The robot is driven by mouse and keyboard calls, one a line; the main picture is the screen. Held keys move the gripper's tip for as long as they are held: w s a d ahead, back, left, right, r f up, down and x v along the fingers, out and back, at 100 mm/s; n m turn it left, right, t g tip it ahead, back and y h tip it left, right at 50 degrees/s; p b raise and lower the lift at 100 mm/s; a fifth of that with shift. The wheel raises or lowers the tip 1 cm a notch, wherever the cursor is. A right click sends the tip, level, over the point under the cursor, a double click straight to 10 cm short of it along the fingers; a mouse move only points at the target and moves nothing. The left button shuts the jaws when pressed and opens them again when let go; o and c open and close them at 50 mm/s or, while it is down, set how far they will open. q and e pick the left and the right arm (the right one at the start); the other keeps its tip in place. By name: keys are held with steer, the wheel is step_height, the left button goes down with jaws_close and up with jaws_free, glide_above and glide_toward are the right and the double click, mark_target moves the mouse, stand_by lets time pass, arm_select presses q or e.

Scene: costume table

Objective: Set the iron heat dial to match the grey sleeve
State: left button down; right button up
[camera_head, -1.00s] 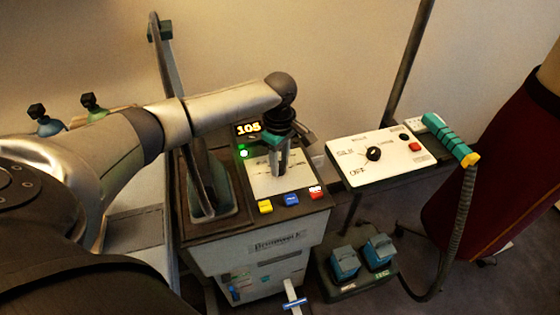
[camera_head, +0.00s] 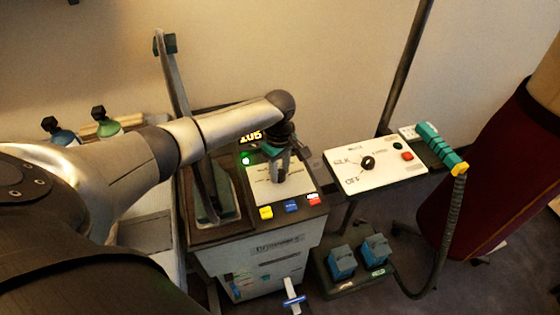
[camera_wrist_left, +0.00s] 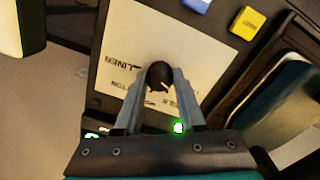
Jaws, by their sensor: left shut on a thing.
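The heat dial is a round black knob (camera_wrist_left: 159,74) on a pale panel (camera_head: 268,197) of the dark-topped station; "LINEN" is readable beside it in the left wrist view. My left gripper (camera_head: 281,176) points down over this panel. In the left wrist view its two fingers (camera_wrist_left: 160,82) are shut on the knob, one on each side. In the head view the gripper hides the knob. A lit display (camera_head: 252,137) behind the gripper is partly covered. I cannot make out a grey sleeve. My right gripper is not in view.
Yellow (camera_head: 266,212), blue (camera_head: 291,206) and red (camera_head: 314,200) buttons line the panel's front. An upright post (camera_head: 178,110) stands left of the gripper. A second white panel (camera_head: 372,178) with its own dial is at right, beside a teal handle (camera_head: 440,147).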

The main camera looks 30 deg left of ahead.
arm_select(q)
steer(key=shift+r+m+p, duration=0.2)
steer(key=shift+m+p, duration=0.5)
steer(key=shift+p, duration=1.2)
steer(key=shift+f+m+p, duration=0.1)
steer(key=shift+m+p, duration=0.6)
steer(key=shift+p, duration=0.15)
steer(key=shift+m+p, duration=0.5)
steer(key=shift+m, duration=0.6)
steer(key=m, duration=0.3)
steer(key=shift+m+p, duration=0.3)
steer(key=m, duration=0.5)
steer(key=shift+f+m, duration=0.1)
steer(key=shift+m, duration=0.2)
steer(key=m, duration=1)
steer(key=shift+m, duration=0.4)
steer(key=m+b, duration=0.1)
steer(key=m, duration=0.4)
steer(key=shift+m, duration=0.4)
